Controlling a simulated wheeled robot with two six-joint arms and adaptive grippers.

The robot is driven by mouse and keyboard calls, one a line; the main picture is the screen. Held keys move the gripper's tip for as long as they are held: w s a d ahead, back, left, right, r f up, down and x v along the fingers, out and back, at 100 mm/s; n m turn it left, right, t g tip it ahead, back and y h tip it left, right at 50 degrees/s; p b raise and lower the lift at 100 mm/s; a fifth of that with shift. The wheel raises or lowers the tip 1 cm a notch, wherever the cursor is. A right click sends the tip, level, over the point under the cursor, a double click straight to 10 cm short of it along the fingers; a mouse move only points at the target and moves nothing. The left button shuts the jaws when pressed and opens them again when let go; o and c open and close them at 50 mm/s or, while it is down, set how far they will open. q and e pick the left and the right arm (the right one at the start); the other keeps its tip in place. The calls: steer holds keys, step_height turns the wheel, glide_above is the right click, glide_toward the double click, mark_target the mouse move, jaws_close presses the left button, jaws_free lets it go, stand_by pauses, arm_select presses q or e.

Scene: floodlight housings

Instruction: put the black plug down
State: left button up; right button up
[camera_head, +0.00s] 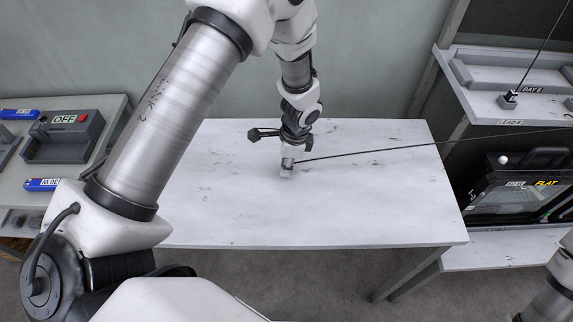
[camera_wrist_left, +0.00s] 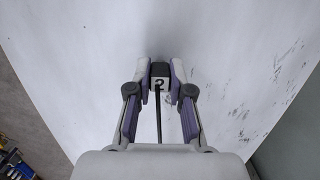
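The black plug (camera_wrist_left: 160,71) has a white label with a "2" and a thin dark cable running from it. It sits between the fingers of my left gripper (camera_wrist_left: 161,82), which are close against both its sides. In the head view my left gripper (camera_head: 287,168) points down over the middle of the white table (camera_head: 370,205). The plug is mostly hidden by the fingers there. The plug is at or just above the tabletop; I cannot tell whether it touches. My right gripper is out of view.
The cable (camera_head: 400,148) runs from the gripper to the right, past the table edge. A right-hand shelf holds a small plug block (camera_head: 507,100) and a black floodlight housing (camera_head: 520,185). A left side table holds a grey switch box (camera_head: 68,135). The tabletop around the gripper is clear.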

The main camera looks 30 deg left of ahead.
arm_select(q)
steer(key=o, duration=0.3)
steer(key=shift+s, duration=0.1)
steer(key=shift+o, duration=0.2)
steer(key=shift+s+r, duration=0.1)
